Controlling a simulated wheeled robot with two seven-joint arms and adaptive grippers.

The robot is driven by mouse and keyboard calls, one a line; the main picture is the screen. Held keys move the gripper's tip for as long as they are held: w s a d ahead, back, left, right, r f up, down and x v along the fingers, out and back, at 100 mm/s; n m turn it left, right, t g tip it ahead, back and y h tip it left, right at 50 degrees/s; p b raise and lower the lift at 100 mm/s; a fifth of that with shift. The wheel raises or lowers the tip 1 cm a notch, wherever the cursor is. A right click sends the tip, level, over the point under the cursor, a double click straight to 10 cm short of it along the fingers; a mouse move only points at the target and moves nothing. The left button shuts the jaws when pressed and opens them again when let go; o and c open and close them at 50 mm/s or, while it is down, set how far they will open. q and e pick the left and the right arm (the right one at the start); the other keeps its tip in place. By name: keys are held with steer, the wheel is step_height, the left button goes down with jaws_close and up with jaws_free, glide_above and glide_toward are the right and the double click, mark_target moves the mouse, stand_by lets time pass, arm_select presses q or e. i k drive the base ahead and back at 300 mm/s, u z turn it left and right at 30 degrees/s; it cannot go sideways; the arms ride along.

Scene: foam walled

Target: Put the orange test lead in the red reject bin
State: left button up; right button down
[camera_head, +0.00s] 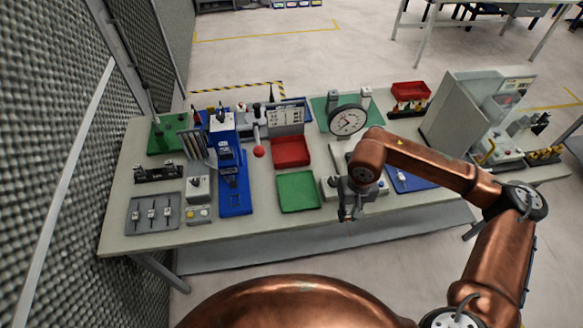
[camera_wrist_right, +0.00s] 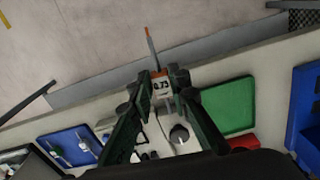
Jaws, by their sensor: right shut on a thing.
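My right gripper (camera_head: 348,213) hangs over the table's front edge, right of the green tray. In the right wrist view its fingers (camera_wrist_right: 160,84) are shut on a small piece with a white label and orange bands. A thin grey stem with an orange tip (camera_wrist_right: 148,40) sticks out from it, so I take it to be the orange test lead. In the head view the lead is too small to make out. The red bin (camera_head: 291,151), a shallow open tray, lies directly behind the green tray. My left gripper is not in view.
The green tray (camera_head: 298,191) looks empty, and also shows in the wrist view (camera_wrist_right: 229,106). A blue press (camera_head: 228,170) stands left of it. A dial gauge (camera_head: 347,121) stands behind my right wrist. Another red bin (camera_head: 410,90) at the back holds items.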

mark_target(290, 154)
steer(key=k, duration=0.15)
steer(key=u, duration=3.15)
steer(key=k, duration=1.45)
steer(key=z, duration=1.6)
steer(key=i, duration=1.1)
steer(key=z, duration=0.05)
